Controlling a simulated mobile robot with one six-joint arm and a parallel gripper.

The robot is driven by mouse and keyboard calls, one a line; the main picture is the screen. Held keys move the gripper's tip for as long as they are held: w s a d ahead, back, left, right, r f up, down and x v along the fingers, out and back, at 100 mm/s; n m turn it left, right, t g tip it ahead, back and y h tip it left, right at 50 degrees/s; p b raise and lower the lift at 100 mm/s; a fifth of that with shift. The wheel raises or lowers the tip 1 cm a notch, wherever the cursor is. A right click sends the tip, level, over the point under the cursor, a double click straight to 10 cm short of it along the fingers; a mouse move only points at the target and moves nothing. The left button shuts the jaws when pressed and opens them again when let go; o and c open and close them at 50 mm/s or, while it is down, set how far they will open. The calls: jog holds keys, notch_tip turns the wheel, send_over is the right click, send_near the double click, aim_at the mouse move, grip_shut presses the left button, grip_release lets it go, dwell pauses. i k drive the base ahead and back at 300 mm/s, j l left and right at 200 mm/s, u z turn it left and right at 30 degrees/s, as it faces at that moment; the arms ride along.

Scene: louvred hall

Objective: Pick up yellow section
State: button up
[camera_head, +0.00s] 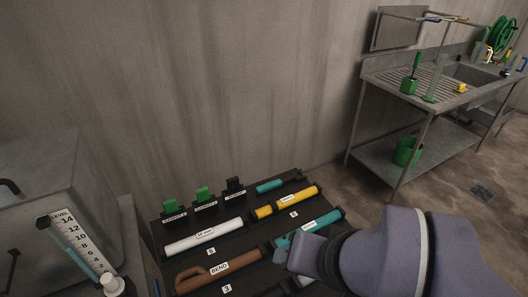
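The yellow section (268,211) is a yellow cylinder with a white label, lying in a slot of the dark rack (240,247). It sits to the right of a white section and behind a teal section. My arm comes in from the lower right, and my gripper (283,256) is at its end, over the front right part of the rack. It is in front of the yellow section and apart from it in the picture, overlapping the near end of the teal section (318,224). The fingers are small and mostly hidden, so their opening is unclear.
A grey box (60,190) with a level gauge stands left. A metal sink bench (400,85) stands at the back right.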

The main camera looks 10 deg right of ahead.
aim_at(273, 207)
jog(key=i+l, duration=0.1)
jog(key=l, duration=0.3)
jog(key=i+l, duration=0.15)
jog(key=l, duration=0.3)
jog(key=i+l, duration=0.1)
jog(key=l, duration=0.3)
jog(key=i+l, duration=0.1)
jog(key=l, duration=0.3)
jog(key=i+l, duration=0.15)
jog(key=l, duration=0.3)
jog(key=i+l+u, duration=0.2)
jog(key=u, duration=0.15)
jog(key=i+l+u, duration=0.5)
jog(key=l+u, duration=0.25)
jog(key=i+u, duration=0.2)
jog(key=u, duration=0.2)
jog(key=i+l+u, duration=0.15)
jog(key=u, duration=0.25)
jog(key=i+l+u, duration=0.2)
jog(key=u, duration=0.2)
jog(key=i+l+u, duration=0.2)
jog(key=u, duration=0.25)
jog(key=i+l+u, duration=0.15)
jog(key=l+u, duration=0.25)
jog(key=j, duration=0.1)
